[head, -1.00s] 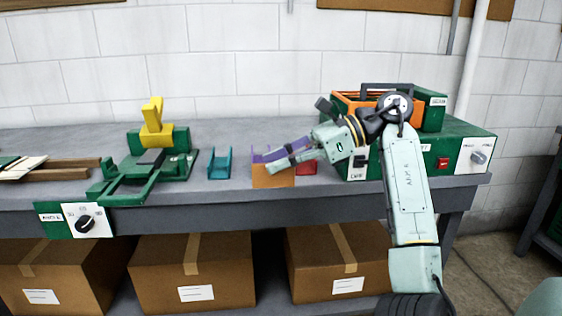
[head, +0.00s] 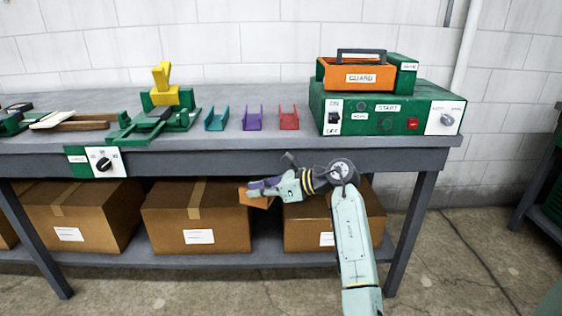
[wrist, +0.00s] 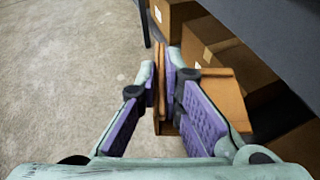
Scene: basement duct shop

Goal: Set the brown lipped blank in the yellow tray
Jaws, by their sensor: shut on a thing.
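My gripper (head: 257,187) is shut on a brown piece (head: 255,200), which looks like the lipped blank. It holds the piece in front of the bench, below the level of its top. In the wrist view the fingers (wrist: 161,78) press on the brown blank (wrist: 214,86) from both sides, and part of it shows to the right of the fingers. No yellow tray is in view.
Teal (head: 216,118), purple (head: 252,118) and red (head: 289,117) channel-shaped pieces stand on the bench (head: 232,152). A green machine (head: 380,105) with an orange guard box (head: 358,75) is at right. Cardboard boxes (head: 196,215) fill the lower shelf. The floor in front is clear.

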